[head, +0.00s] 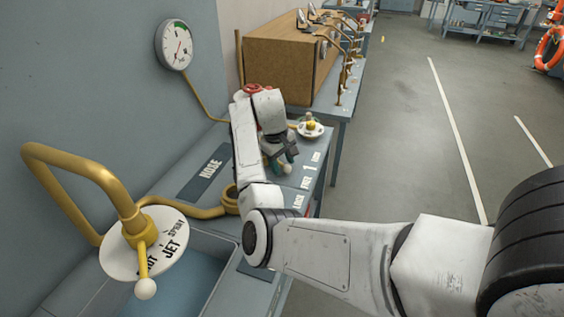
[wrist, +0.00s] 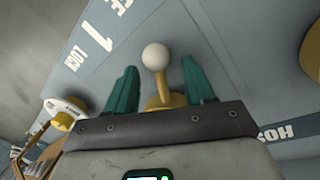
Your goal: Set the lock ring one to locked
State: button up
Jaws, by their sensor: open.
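Lock ring one shows in the wrist view as a brass base (wrist: 165,101) with a short brass lever ending in a white ball knob (wrist: 156,56). My gripper (wrist: 158,64) is open, with one teal finger on each side of the lever. I see gaps between the fingers and the lever, and nothing is gripped. The lower part of the ring is hidden behind my gripper body. The bench lettering "1" (wrist: 98,36) and "LOCK" (wrist: 73,56) lies to the left of the knob. In the head view my gripper (head: 281,164) is low over the bench, and my wrist hides most of the ring.
A white dial with a yellow centre (head: 311,127) stands just beyond my gripper. A brass hose pipe (head: 75,165) with a white JET/SPRAY disc (head: 178,250) is at the near left. A wooden cabinet (head: 285,70) stands farther back. The floor right of the bench is clear.

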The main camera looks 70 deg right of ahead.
jog(key=shift+f, duration=0.1)
jog(key=shift+c, duration=0.4)
grip_shut()
